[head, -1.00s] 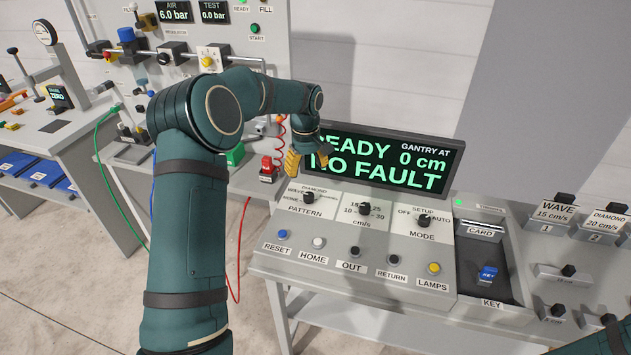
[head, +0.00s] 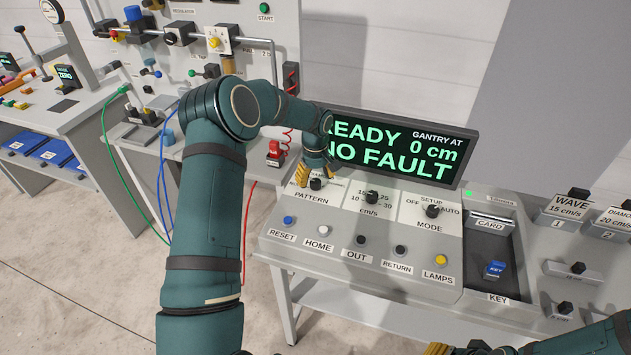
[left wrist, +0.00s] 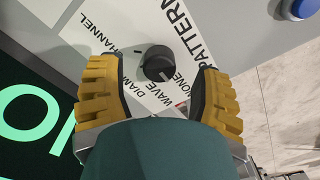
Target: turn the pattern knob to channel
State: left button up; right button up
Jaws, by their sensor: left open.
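The pattern knob (head: 316,184) is a small black knob on the white PATTERN plate at the left of the console. My left gripper (head: 314,175) is over it, open, and hides part of the plate's lettering. In the left wrist view the knob (left wrist: 158,63) sits between the two spread yellow fingers, with a gap on each side. The labels CHANNEL, DIAMOND, WAVE and NONE ring it there; I cannot tell surely which one the knob points to. My right gripper (head: 455,349) shows only partly at the bottom edge.
The display (head: 395,146) stands close behind my left gripper and reads READY, NO FAULT, 0 cm. The speed knob (head: 372,197) and mode knob (head: 432,211) are to the right. The blue reset button (head: 288,220) and other buttons line the front.

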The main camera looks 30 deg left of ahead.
pick_arm(q)
jog(key=shift+f, duration=1)
grip_shut()
